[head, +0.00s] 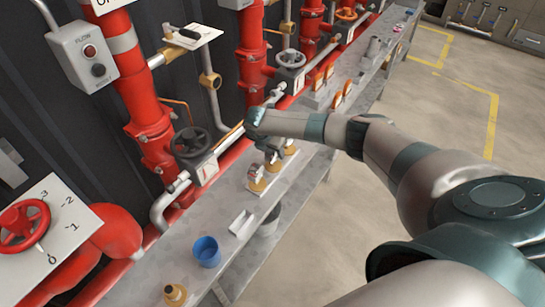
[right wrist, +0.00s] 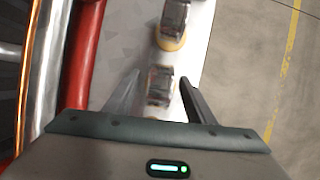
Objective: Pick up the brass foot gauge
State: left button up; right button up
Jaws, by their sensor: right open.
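Several small gauges with brass-coloured feet stand in a row on a pale strip on the grey bench. In the head view, the nearest gauge (head: 257,180) is just below my right gripper (head: 269,153); others are partly hidden behind the gripper. I cannot tell which one is the task's brass foot gauge. In the right wrist view, my right gripper (right wrist: 159,82) is open, with one gauge (right wrist: 160,86) between its spread fingers, in line with them; contact cannot be told. Another gauge (right wrist: 174,18) with a brass foot (right wrist: 169,42) stands farther up. My left gripper is out of view.
A blue cup (head: 206,252), a white bracket (head: 241,223) and a brass fitting (head: 175,293) stand on the near bench. Red pipes (head: 145,120) with valves line the wall side. A black handwheel (head: 191,142) is left of my gripper. Open floor (head: 420,110) lies right.

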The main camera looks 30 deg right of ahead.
dwell(0.3)
grip_shut()
jog(key=shift+r, duration=0.15)
